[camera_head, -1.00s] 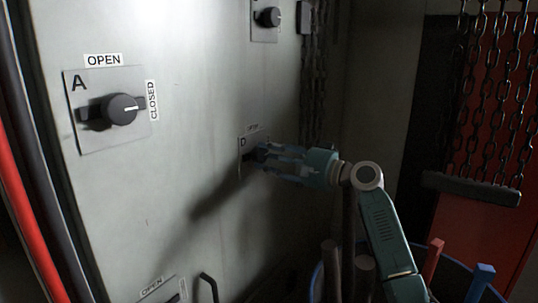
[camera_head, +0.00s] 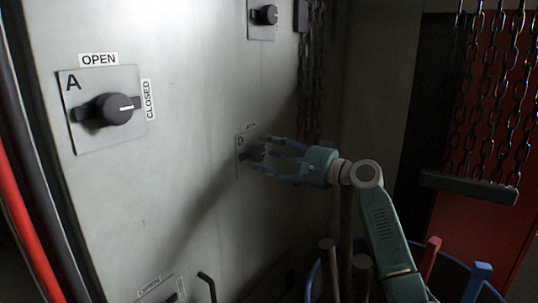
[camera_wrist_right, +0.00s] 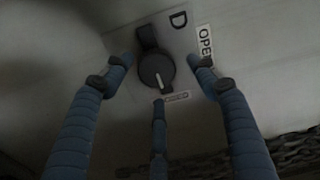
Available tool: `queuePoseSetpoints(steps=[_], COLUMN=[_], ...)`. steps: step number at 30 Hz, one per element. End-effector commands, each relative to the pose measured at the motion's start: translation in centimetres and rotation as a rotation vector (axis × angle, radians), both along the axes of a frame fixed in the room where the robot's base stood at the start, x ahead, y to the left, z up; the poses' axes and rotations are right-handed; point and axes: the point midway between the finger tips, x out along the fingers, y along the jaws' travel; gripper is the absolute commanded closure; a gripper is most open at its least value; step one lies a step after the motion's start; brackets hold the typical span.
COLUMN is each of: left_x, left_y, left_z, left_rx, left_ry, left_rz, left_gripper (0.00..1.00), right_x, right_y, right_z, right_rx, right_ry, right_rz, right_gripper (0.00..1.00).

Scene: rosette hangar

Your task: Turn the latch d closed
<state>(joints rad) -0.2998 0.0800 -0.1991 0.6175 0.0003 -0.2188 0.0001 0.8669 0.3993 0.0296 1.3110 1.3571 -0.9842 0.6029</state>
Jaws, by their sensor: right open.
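Latch d is a dark round knob (camera_wrist_right: 156,72) with a bar behind it, on a plate marked D (camera_head: 240,160). In the right wrist view, the knob's white mark points toward the small CLOSED label (camera_wrist_right: 177,97) below it. The OPEN label (camera_wrist_right: 205,42) is to the right. My right gripper (camera_head: 266,157) is open in front of the latch, its three blue fingers spread around the knob and apart from it in the wrist view (camera_wrist_right: 158,82). In the head view the fingers partly cover the knob. My left gripper is not in view.
Latch A (camera_head: 108,109) is on the same pale panel at left, with its mark toward CLOSED. Another latch (camera_head: 264,15) is above D. A dark handle (camera_head: 207,285) sticks out below. Chains (camera_head: 490,100) hang at right above a blue-rimmed bin (camera_head: 316,282).

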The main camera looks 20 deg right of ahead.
Motion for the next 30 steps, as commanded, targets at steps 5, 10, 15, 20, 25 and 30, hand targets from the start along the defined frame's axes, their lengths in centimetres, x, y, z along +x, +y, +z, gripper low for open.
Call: queuePoseSetpoints(steps=[5,10,15,20,25,30], left_x=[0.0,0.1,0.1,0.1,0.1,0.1], left_y=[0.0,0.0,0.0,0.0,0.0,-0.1], left_z=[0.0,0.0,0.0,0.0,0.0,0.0], left_rx=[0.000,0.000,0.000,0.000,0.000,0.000], left_ry=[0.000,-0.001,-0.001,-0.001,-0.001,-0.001], left_rz=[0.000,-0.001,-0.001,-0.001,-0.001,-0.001], left_gripper=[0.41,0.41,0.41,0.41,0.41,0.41], right_x=[-1.8,-4.6,-7.2,-8.7,-9.3,-9.3], right_y=[-1.5,-3.9,-6.0,-7.2,-7.6,-7.6], right_z=[-0.2,-0.2,-0.1,-0.1,0.0,0.0], right_rx=[-0.003,-0.003,-0.002,0.001,0.001,0.002], right_ry=[0.000,0.001,0.000,-0.001,-0.001,-0.001], right_rz=[-0.002,-0.004,-0.004,-0.004,-0.004,-0.004], right_gripper=[0.41,0.41,0.41,0.41,0.41,0.41])
